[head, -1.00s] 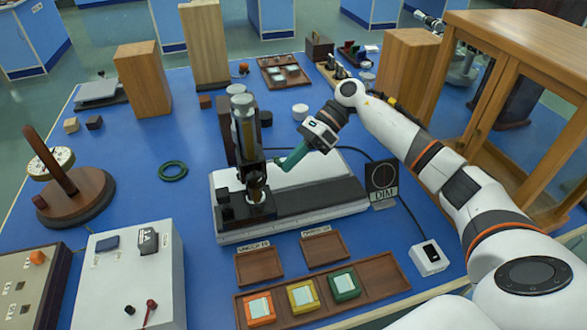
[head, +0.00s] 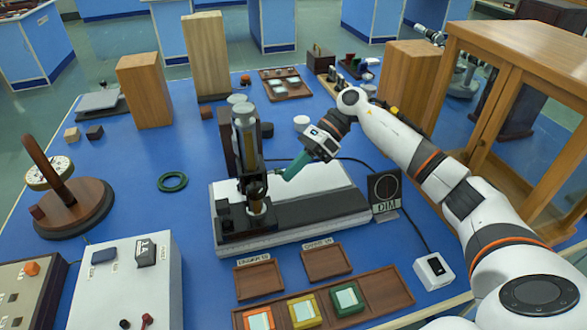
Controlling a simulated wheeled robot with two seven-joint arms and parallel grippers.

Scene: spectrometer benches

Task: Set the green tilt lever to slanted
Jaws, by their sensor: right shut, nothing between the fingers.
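The instrument (head: 246,135) is a dark upright column with a silver barrel, standing on a white and black base (head: 303,210). A green piece (head: 298,165) slants down and left from my right gripper (head: 288,176) toward the column. I cannot tell whether it is the tilt lever or the gripper's own fingers; no other green lever is clearly visible on the instrument. My right gripper is shut with nothing held, just right of the column and above the base. Its fingertips are small, and I cannot tell whether they touch anything. My left gripper is out of view.
A DIM sign (head: 386,194) and a white switch box (head: 433,271) stand right of the base. Brown trays (head: 374,298) lie in front. A glass-sided wooden cabinet (head: 500,55) stands behind my right arm. A green ring (head: 172,182) lies on open blue table to the left.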

